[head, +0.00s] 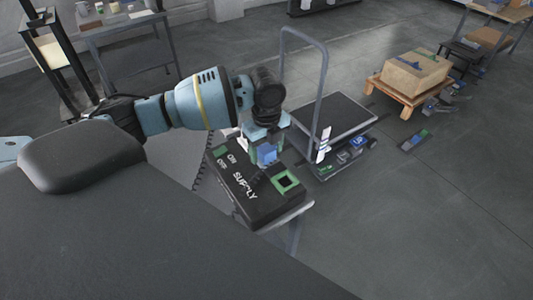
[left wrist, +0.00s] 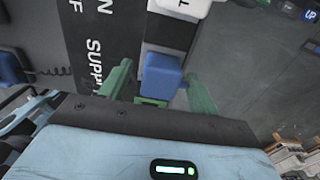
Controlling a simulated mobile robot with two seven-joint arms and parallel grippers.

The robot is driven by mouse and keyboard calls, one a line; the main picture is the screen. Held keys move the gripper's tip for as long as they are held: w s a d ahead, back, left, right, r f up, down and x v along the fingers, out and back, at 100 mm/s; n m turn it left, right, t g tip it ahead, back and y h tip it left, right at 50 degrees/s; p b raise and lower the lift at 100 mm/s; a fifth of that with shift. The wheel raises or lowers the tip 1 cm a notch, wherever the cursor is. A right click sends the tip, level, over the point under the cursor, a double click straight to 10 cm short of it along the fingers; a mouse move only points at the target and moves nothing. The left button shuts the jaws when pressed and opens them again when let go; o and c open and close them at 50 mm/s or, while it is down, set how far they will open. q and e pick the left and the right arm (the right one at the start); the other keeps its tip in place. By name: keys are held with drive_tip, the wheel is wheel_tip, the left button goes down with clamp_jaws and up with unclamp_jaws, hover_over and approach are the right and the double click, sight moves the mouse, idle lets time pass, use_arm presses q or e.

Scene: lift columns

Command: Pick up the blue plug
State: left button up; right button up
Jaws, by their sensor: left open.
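The blue plug (head: 267,153) is a small blue block at the top of the black box marked SUPPLY (head: 236,192). In the left wrist view the plug (left wrist: 161,76) shows between the two green fingers of my left gripper (left wrist: 160,88). The gripper is open, with a visible gap on both sides of the plug. In the head view the left gripper (head: 266,150) comes down over the plug from above and hides part of it. I cannot tell how the plug's underside sits. My right gripper is not in view.
A green-framed square (head: 287,182) is on the box's right side. A cart (head: 335,117) with a tall handle stands behind it. A cardboard box (head: 415,72) sits on a wooden stand at the back right. The floor at right is mostly clear.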

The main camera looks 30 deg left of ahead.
sight(264, 149)
use_arm(q)
drive_tip(key=c, duration=1)
drive_tip(key=shift+r, duration=0.5)
drive_tip(key=r, duration=0.2)
drive_tip(key=shift+s+a+r, duration=0.2)
drive_tip(key=shift+s+r, duration=0.1)
drive_tip(key=s+a+r, duration=0.1)
drive_tip(key=s+a, duration=0.7)
drive_tip(key=s, duration=0.4)
drive_tip(key=shift+s+a+r, duration=0.15)
drive_tip(key=shift+s+r, duration=0.05)
drive_tip(key=shift+s, duration=0.2)
